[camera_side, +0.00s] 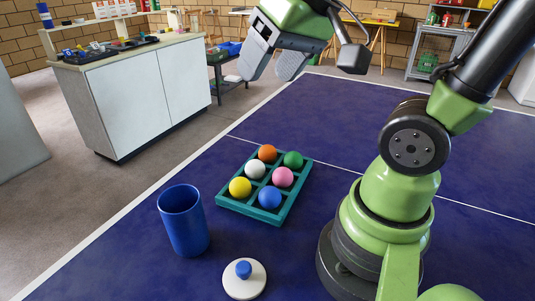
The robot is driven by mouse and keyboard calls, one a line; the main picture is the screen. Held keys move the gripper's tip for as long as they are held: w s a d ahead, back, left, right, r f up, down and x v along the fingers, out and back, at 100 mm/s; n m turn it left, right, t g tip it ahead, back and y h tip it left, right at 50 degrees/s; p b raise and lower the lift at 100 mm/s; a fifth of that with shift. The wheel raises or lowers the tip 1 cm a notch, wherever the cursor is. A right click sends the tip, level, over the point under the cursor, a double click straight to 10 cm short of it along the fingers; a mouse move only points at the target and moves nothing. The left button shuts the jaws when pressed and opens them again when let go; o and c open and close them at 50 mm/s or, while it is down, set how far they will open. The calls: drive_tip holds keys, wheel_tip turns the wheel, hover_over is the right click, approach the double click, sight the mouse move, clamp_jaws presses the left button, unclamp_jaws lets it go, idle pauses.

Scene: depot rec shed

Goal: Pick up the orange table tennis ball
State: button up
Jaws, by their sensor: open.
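The orange table tennis ball (267,153) sits in a far compartment of a teal divided tray (247,213) on the blue table. A green ball (293,159) is in the compartment to its right, and a white ball (256,169) is in the one nearer the camera. Pink (283,177), yellow (240,187) and blue (270,197) balls fill the other compartments. My gripper (270,76) is open and empty, high above the table. In the picture it is above the orange ball and apart from it.
A tall blue cup (183,221) stands left of the tray near the table edge. A white disc with a blue knob (244,280) lies in front. The blue table (330,118) is clear behind the tray. A white cabinet (140,95) stands off the table.

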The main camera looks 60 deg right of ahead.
drive_tip(key=w+d+f+g+h, duration=0.1)
drive_tip(key=w+d+f, duration=0.2)
drive_tip(key=w+d, duration=0.2)
drive_tip(key=g, duration=0.4)
hover_over(269, 146)
drive_tip(key=s, duration=0.1)
drive_tip(key=f, duration=1.4)
drive_tip(key=shift+a+f, duration=0.4)
drive_tip(key=f, duration=0.4)
drive_tip(key=shift+w+d+f, duration=0.15)
drive_tip(key=shift+w+f, duration=0.05)
drive_tip(key=shift+w+d+f, duration=0.1)
drive_tip(key=shift+w+f, duration=0.15)
drive_tip(key=shift+f, duration=1.15)
drive_tip(key=shift+w+d+f, duration=0.1)
drive_tip(key=shift+w+f, duration=0.1)
drive_tip(key=shift+f, duration=1.2)
drive_tip(key=c, duration=0.7)
